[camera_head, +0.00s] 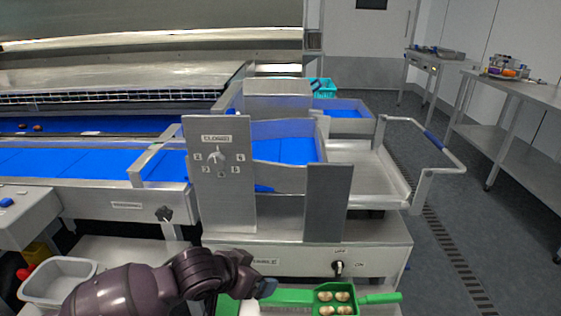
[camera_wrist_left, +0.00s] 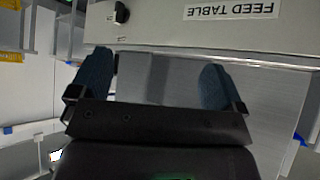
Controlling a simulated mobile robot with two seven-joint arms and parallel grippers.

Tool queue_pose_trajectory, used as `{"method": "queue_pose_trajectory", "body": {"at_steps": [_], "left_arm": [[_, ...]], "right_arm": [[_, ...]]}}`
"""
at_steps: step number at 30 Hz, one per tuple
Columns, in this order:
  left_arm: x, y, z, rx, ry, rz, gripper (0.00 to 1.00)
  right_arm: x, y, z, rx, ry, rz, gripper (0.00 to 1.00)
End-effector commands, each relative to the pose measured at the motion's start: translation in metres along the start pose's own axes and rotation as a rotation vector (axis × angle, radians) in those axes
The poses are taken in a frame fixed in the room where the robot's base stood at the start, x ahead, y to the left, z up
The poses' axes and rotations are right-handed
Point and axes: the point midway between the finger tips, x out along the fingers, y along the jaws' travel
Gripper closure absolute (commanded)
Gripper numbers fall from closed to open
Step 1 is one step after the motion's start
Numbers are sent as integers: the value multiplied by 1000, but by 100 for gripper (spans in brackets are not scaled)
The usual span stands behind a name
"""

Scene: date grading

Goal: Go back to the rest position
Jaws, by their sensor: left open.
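My left arm comes in from the lower left in the head view, with its gripper (camera_head: 262,288) low in front of the feed table cabinet (camera_head: 300,262). In the left wrist view the two blue fingertips of the left gripper (camera_wrist_left: 158,84) stand wide apart with nothing between them. The cabinet front with its "FEED TABLE" label (camera_wrist_left: 231,10) lies just beyond the fingers. My right gripper is not in view.
A green tray (camera_head: 380,298) holding several dates lies beside the left gripper. A white bin (camera_head: 58,280) is at lower left. A blue conveyor belt (camera_head: 90,160) runs left. A dial panel (camera_head: 221,190) stands on the table. Open floor (camera_head: 500,235) lies to the right.

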Motion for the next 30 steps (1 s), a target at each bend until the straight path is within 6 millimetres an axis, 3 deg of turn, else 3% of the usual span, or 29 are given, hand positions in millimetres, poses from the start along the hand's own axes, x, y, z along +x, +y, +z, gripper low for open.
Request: {"method": "queue_pose_trajectory", "body": {"at_steps": [7, 14, 23, 30], "left_arm": [[-19, 5, -17, 98, 296, -38, 5], [-45, -10, 6, 110, 464, -171, 5], [-81, -33, 85, 28, 490, -378, 5], [-113, -37, 181, -122, 379, -510, 5]], "right_arm": [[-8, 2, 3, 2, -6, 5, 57], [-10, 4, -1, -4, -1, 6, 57], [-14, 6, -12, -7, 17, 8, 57], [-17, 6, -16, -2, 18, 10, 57]]}}
